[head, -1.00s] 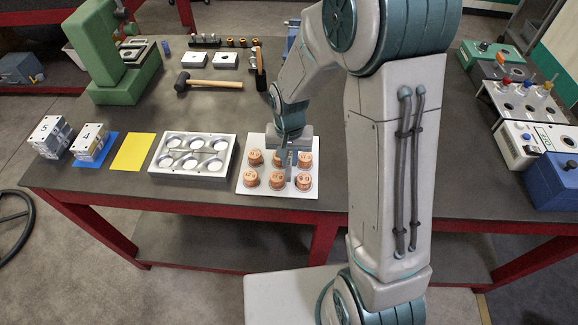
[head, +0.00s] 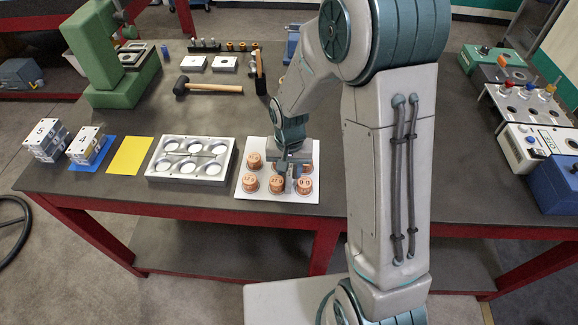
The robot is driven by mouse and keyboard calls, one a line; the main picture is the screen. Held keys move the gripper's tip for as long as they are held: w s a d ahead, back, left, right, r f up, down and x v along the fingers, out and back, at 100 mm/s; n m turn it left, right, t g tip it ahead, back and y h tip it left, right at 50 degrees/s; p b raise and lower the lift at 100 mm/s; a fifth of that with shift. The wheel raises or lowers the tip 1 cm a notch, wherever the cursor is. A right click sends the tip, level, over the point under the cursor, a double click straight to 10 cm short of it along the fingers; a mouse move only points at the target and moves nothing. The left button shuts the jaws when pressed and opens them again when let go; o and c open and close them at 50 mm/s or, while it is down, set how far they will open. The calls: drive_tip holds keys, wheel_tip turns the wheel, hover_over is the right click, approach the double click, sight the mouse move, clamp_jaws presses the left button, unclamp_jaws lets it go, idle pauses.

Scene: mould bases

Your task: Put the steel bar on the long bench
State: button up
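I cannot pick out a steel bar for certain in the head view. The long bench (head: 345,95) appears to be the dark-topped table with red legs that fills the view. My gripper (head: 285,173) points down over the white plate (head: 247,197) near the bench's front edge. It is low among the copper-coloured cylinders (head: 277,184) standing there in rows. Its fingers are small and partly lost against the cylinders, so I cannot tell whether they are apart or hold anything. My arm hides part of the bench's middle.
A metal tray with round recesses (head: 190,178), a yellow sheet (head: 130,155) and stacked metal blocks (head: 47,140) lie to the left. A green press (head: 105,75) and a hammer (head: 205,87) are behind. Instrument boxes (head: 530,140) line the right side. Bare bench top lies behind the tray.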

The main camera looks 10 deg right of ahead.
sight(289, 172)
wheel_tip(289, 172, up, 11)
drive_tip(key=s+d+r+n+t, duration=0.1)
drive_tip(key=s+d+r, duration=0.3)
drive_tip(key=s, duration=0.3)
drive_tip(key=s+d+r+n+t, duration=0.1)
drive_tip(key=s+d+r, duration=0.3)
drive_tip(key=s, duration=0.4)
drive_tip(key=shift+d+r+t+b, duration=0.3)
drive_tip(key=shift+r+t+b, duration=0.2)
drive_tip(key=shift+t, duration=0.2)
drive_tip(key=shift+s+d, duration=0.1)
drive_tip(key=shift+s, duration=0.35)
drive_tip(key=shift+c, duration=1.2)
drive_tip(key=shift+f, duration=0.1)
